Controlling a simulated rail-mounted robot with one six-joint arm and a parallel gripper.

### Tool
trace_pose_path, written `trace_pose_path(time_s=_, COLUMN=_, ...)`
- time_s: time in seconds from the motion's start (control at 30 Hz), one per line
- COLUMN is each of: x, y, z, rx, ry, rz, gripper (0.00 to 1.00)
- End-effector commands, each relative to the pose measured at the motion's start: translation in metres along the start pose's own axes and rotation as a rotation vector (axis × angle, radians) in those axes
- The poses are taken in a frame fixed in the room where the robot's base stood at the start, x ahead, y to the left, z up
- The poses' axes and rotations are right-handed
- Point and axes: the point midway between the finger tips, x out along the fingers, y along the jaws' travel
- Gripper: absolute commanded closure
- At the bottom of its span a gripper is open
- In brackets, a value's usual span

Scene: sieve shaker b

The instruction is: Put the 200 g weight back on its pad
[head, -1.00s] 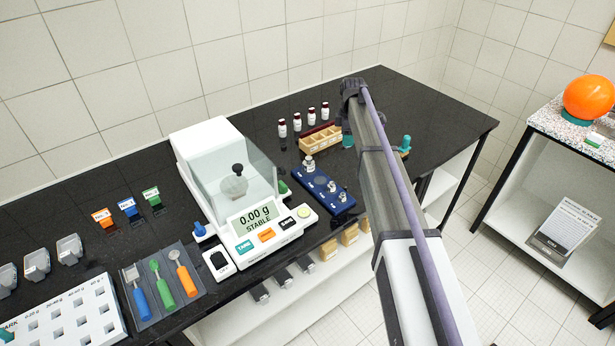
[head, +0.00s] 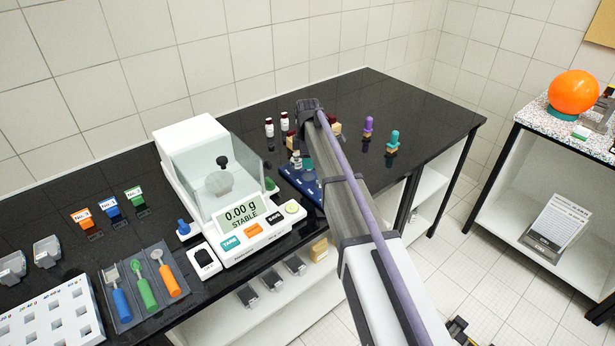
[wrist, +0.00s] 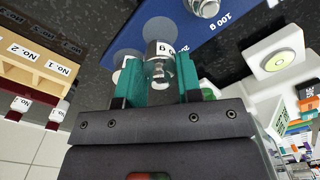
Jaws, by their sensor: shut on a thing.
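The silver weight (wrist: 158,72) is between the teal fingers of my gripper (wrist: 155,88) in the wrist view, and the gripper is shut on it. A white label beside it shows only a "g". In the head view, the weight (head: 296,159) shows just left of my arm, at the far end of the blue weight tray (head: 292,181). The tray also shows in the wrist view (wrist: 130,22), with a round grey pad (wrist: 160,28) just beyond the held weight. I cannot tell whether the weight touches the tray. My arm hides much of the tray.
Another weight (wrist: 203,6) stands by the "100 g" label. The balance (head: 238,214), reading 0.00 g, is left of the tray. Vials (head: 284,122) and a wooden box (wrist: 30,65) are behind it. Purple (head: 368,126) and teal (head: 393,141) knobbed objects stand to the right.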

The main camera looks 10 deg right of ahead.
Motion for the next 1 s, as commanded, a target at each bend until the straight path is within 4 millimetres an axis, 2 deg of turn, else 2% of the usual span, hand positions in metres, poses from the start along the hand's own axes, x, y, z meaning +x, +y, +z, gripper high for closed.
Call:
trace_pose_path(time_s=0.2, x=0.039, y=0.0, z=0.0, rx=0.0, ry=0.0, rz=0.0, gripper=1.0)
trace_pose_path(time_s=0.4, x=0.034, y=0.0, z=0.0, rx=0.0, ry=0.0, rz=0.0, gripper=1.0)
trace_pose_path(time_s=0.57, x=0.039, y=0.0, z=0.0, rx=0.0, ry=0.0, rz=0.0, gripper=1.0)
trace_pose_path(time_s=0.6, x=0.038, y=0.0, z=0.0, rx=0.0, ry=0.0, rz=0.0, gripper=0.66)
trace_pose_path(time_s=0.83, x=0.037, y=0.0, z=0.0, rx=0.0, ry=0.0, rz=0.0, gripper=0.43)
trace_pose_path(time_s=1.0, x=0.037, y=0.0, z=0.0, rx=0.0, ry=0.0, rz=0.0, gripper=0.42)
